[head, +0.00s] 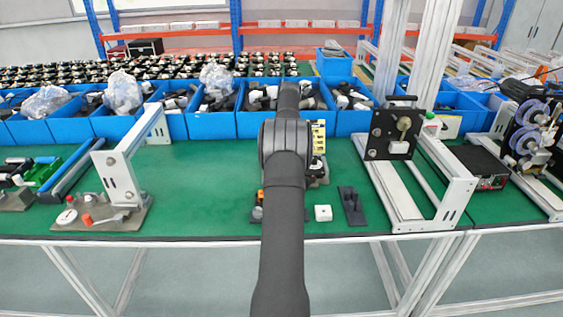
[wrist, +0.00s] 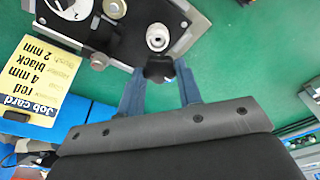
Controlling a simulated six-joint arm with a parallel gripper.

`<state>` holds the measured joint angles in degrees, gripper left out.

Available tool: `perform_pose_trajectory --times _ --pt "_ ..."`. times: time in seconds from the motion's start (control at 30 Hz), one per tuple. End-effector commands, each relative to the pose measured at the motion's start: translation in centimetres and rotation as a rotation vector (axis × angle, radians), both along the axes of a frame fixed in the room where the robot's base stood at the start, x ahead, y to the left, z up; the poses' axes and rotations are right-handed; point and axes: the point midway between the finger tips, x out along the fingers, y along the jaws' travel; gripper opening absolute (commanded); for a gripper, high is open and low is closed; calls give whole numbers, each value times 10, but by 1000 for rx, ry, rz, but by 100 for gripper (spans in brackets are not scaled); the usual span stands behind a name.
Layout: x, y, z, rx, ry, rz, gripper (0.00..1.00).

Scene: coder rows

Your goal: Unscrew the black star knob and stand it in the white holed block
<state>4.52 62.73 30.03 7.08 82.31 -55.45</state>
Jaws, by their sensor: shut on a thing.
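The black star knob (wrist: 158,69) is between the two blue fingertips of my gripper (wrist: 159,78) in the wrist view; the gripper is shut on it. A white round fitting (wrist: 157,37) on the dark fixture plate shows just beyond the knob. I cannot tell whether the knob touches it or is apart from it. The white holed block (head: 323,213) stands on the green bench near the front edge, right of my arm in the head view. My gripper and the knob are hidden behind my arm there.
A yellow job card (wrist: 42,78) stands beside the fixture (wrist: 125,40). A dark flat piece (head: 351,207) lies right of the white block, and a metal frame with a black plate (head: 393,134) stands farther right. Blue bins (head: 215,123) line the back.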

Motion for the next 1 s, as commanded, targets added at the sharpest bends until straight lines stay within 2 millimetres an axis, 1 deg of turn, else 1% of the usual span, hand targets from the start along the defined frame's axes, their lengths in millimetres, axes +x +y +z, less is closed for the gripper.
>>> perform_pose_trajectory --times 0.37,0.47,0.53,0.67,0.77,0.87,1.0 --pt "-2 -2 2 0 0 -5 3" --pt "-8 -11 2 1 1 -26 3" --pt "-17 -21 3 0 1 -51 3" --pt "-41 -45 3 2 1 -117 3" --pt "-64 -64 1 3 2 -173 3" --pt "-89 -81 -1 3 2 -227 3" --pt "-128 -101 -6 2 1 -303 3"
